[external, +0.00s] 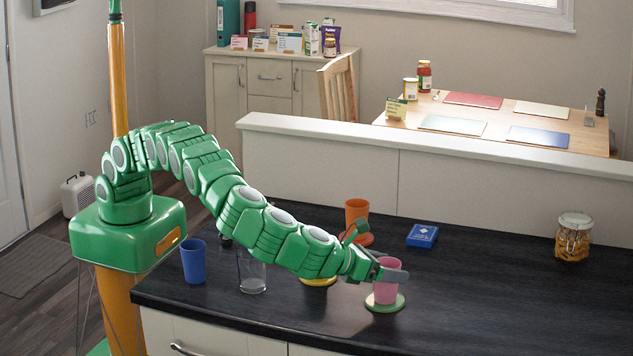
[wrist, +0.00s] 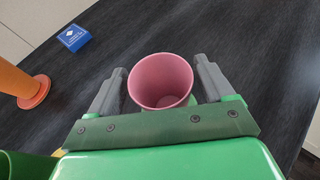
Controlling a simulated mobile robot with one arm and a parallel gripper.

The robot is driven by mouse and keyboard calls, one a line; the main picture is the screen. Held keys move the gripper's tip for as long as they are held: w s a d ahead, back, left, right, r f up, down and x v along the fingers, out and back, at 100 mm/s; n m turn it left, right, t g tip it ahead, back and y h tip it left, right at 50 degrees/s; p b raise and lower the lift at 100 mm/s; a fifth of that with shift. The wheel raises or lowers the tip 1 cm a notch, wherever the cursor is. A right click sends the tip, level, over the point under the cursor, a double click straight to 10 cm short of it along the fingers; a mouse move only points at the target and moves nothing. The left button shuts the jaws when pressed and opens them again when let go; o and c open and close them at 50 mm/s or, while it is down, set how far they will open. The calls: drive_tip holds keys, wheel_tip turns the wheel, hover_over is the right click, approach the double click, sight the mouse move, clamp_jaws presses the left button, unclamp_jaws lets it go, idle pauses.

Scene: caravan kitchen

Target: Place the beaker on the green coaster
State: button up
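The pink beaker (external: 386,291) stands upright on the green coaster (external: 385,307) near the front of the dark counter. In the wrist view the pink beaker (wrist: 160,82) is seen from above and looks empty. My gripper (external: 376,262) is at the beaker, with one grey finger on each side of it. In the wrist view my gripper (wrist: 162,82) is spread wide, with narrow gaps showing between the fingers and the beaker.
An orange cup (external: 357,210) stands on an orange coaster (external: 366,239) behind. A yellow coaster (external: 319,282), clear glass (external: 252,275) and blue cup (external: 193,262) are left. A blue box (external: 422,236) and a jar (external: 573,240) stand at right. The right front counter is clear.

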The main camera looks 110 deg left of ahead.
drive_tip(key=shift+o, duration=0.8)
drive_tip(key=shift+r, duration=0.15)
drive_tip(key=v, duration=1.2)
drive_tip(key=s+a+r+n+g, duration=0.2)
drive_tip(key=s+a+r+n, duration=0.15)
drive_tip(key=a, duration=0.65)
drive_tip(key=s+a+r+n+g, duration=0.2)
drive_tip(key=s+a+r+n, duration=0.15)
drive_tip(key=a, duration=0.55)
drive_tip(key=s+a+r+n+g+h, duration=0.1)
drive_tip(key=s+a+r+n+g, duration=0.15)
drive_tip(key=s+a, duration=0.45)
drive_tip(key=s+a+r+n+g, duration=0.15)
drive_tip(key=s+a+n, duration=0.25)
drive_tip(key=s+a, duration=0.4)
drive_tip(key=s+a+f+n+g+h, duration=0.1)
drive_tip(key=s+a+n+h, duration=0.15)
drive_tip(key=s, duration=0.65)
drive_tip(key=s+a+f+n+g+h, duration=0.15)
drive_tip(key=s+n, duration=0.25)
drive_tip(key=s, duration=0.6)
drive_tip(key=s+d+f+n+h, duration=0.2)
drive_tip(key=s+n, duration=0.1)
drive_tip(key=s, duration=0.7)
drive_tip(key=s+d+f+n+h, duration=0.1)
drive_tip(key=s+n, duration=0.3)
drive_tip(key=s, duration=0.6)
drive_tip(key=shift+d+f+g+h, duration=0.35)
drive_tip(key=shift+d+g+h, duration=0.1)
drive_tip(key=shift+d+h, duration=0.3)
